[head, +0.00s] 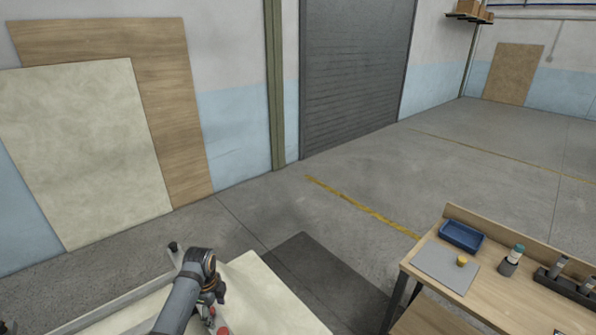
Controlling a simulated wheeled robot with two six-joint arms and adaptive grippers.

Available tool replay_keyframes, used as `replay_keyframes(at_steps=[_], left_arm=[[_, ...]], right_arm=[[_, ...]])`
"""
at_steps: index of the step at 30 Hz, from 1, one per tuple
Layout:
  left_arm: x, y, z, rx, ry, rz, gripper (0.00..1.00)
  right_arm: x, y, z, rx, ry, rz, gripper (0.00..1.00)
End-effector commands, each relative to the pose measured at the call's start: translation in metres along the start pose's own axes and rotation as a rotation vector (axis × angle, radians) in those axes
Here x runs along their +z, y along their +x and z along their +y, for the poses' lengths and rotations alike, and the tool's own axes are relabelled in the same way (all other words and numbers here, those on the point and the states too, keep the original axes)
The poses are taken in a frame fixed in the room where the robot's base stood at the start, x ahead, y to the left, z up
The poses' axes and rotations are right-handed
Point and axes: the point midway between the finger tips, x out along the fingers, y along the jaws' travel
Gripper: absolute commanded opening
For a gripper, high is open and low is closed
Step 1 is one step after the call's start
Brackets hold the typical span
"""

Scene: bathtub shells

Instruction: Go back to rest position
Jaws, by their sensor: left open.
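My left arm comes in at the bottom of the head view and bends over a pale cream surface, which may be part of a bathtub shell (265,290). My left gripper (213,318) is just past the bend, low in the picture and partly hidden by the arm and the lower edge. It is open, and I see nothing held in it. Small red parts show near it; I cannot tell what they belong to. My right gripper is not in view.
A wooden workbench (422,252) stands at lower right with a blue tray (461,236), a grey mat (436,265), a small yellow piece (462,260) and bottles. A dark floor mat (325,285) lies between. Large panels (80,150) lean on the left wall. Open floor lies beyond.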

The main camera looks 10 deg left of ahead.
Motion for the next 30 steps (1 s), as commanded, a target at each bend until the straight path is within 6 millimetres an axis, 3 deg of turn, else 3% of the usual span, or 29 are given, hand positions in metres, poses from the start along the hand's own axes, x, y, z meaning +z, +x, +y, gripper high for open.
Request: replay_keyframes(at_steps=[5,9,15,25,30], left_arm=[[-0.029,0.011,0.062,-0.085,-0.389,-0.019,0.62],[-0.047,0.001,0.105,-0.161,-0.709,0.007,0.62],[-0.061,-0.023,0.149,-0.231,-1.042,0.066,0.62],[-0.071,-0.069,0.200,-0.297,-1.459,0.177,0.62],[-0.068,-0.019,0.191,-0.285,-1.471,0.165,0.62]], right_arm=[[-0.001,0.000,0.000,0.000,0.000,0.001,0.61],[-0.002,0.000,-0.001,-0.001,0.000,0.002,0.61],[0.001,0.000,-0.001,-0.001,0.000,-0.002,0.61],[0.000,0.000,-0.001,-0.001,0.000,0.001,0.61],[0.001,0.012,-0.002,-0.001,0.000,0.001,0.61]])
